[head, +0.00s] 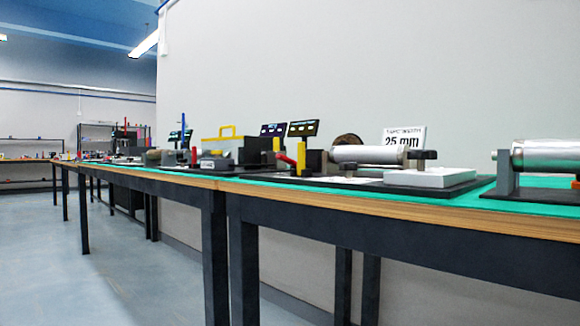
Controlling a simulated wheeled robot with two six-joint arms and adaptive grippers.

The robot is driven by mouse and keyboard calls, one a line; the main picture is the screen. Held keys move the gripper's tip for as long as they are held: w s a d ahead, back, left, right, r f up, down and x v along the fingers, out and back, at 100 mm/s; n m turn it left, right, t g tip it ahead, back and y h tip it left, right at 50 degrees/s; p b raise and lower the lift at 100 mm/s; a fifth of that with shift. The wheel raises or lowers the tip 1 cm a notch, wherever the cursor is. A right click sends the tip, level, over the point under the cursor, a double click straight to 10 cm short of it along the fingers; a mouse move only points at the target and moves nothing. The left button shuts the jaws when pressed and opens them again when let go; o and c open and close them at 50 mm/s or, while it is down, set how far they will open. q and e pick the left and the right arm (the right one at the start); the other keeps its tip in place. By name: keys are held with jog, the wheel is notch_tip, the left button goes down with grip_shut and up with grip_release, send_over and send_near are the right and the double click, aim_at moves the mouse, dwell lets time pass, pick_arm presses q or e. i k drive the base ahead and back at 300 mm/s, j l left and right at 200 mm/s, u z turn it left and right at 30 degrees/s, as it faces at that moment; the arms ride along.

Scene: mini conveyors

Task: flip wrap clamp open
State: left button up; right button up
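The nearest mini conveyor (545,153) stands at the right edge, a silver roller held by a grey upright. A second silver roller (367,154) lies on a black base further left, beside a white block (430,178) and a dark T-shaped knob (423,155). A red lever (286,159) angles up to a yellow post (301,158) left of that roller. I cannot tell which part is the wrap clamp, or whether it is open. Neither of my grippers is in view.
Wooden-edged tables (330,206) with green mats and dark legs run back to the left. A "25 mm" sign (403,139), small dark displays (303,129) and a yellow-handled box (222,145) stand on them. The grey floor (110,270) at left is clear.

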aim_at(292, 162)
jog(key=i, duration=1.05)
